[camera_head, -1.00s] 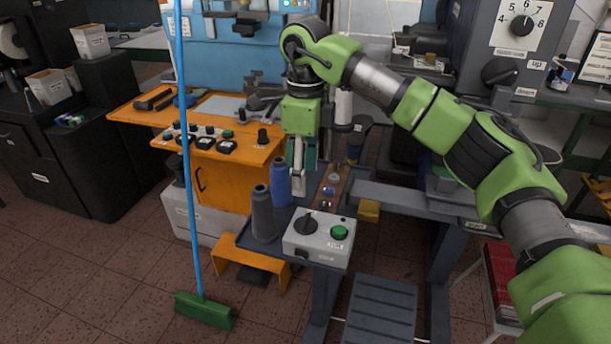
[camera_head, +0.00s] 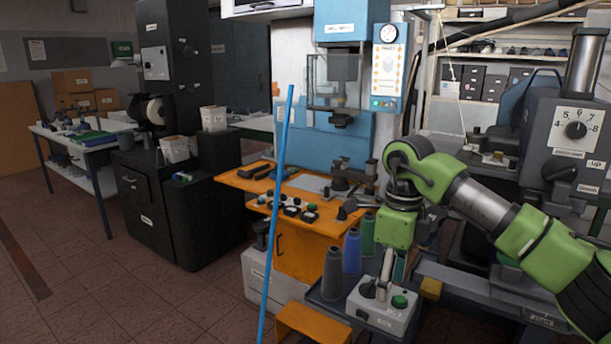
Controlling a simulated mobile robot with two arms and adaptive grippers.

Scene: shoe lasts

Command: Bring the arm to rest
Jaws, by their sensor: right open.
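My green right arm comes in from the right edge. My right gripper (camera_head: 388,283) points down, with its jaws open and nothing seen between them. Its fingertips overlap the back of a light grey control box (camera_head: 373,313) in the picture, near its black knob (camera_head: 368,290); I cannot tell whether they touch it. The box also has a green button (camera_head: 399,301). My left gripper is not in view.
A blue broom handle (camera_head: 275,210) rises before the orange bench (camera_head: 300,255). Floor (camera_head: 130,290) at left is clear.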

